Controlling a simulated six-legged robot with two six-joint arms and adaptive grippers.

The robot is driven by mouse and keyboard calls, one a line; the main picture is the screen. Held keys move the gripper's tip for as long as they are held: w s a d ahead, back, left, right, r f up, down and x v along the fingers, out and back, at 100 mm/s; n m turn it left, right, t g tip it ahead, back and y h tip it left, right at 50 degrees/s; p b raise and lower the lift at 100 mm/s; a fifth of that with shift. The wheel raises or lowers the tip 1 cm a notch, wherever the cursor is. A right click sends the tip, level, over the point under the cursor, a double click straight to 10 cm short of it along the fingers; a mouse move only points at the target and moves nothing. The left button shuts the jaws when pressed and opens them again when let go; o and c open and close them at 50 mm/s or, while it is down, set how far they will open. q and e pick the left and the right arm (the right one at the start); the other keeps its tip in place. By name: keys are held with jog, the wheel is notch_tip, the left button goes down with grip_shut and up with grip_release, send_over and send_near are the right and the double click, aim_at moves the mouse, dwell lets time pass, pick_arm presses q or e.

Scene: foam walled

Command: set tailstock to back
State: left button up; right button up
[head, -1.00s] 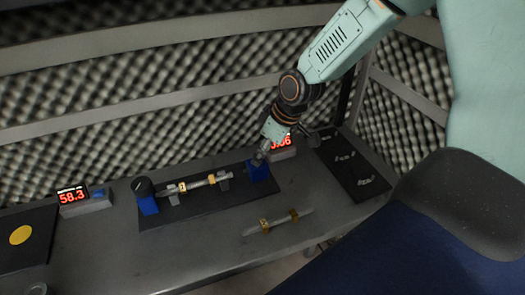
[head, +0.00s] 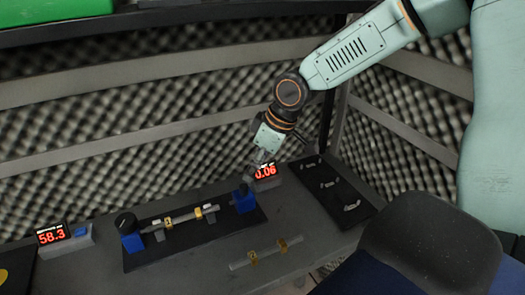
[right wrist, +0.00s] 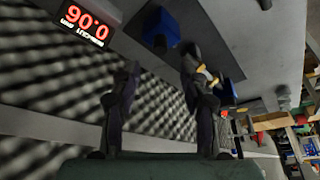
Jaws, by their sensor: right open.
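The tailstock is the blue block (head: 244,200) at the right end of the black fixture plate (head: 190,240). A grey shaft (head: 183,218) with yellow bands lies level on supports between it and the blue headstock (head: 132,241) with a black knob at the left end. My right gripper (head: 254,176) is open and empty, just above and behind the tailstock; I cannot tell whether it touches. In the right wrist view its two fingers (right wrist: 160,85) stand apart, with the tailstock block (right wrist: 162,30) beyond them. My left gripper is not in view.
A red display (head: 265,171) stands just behind the tailstock, close to my right gripper. Another display (head: 52,236) is at the left. A second banded shaft (head: 266,253) lies in front. A black mat (head: 333,187) with small parts lies at the right. Foam wall (head: 140,150) is behind.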

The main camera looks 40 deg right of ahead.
jog(key=v, duration=0.5)
jog(key=shift+d+f, duration=0.1)
jog(key=shift+d, duration=0.1)
jog(key=shift+s+a, duration=0.1)
jog(key=shift+a, duration=0.05)
dwell(0.4)
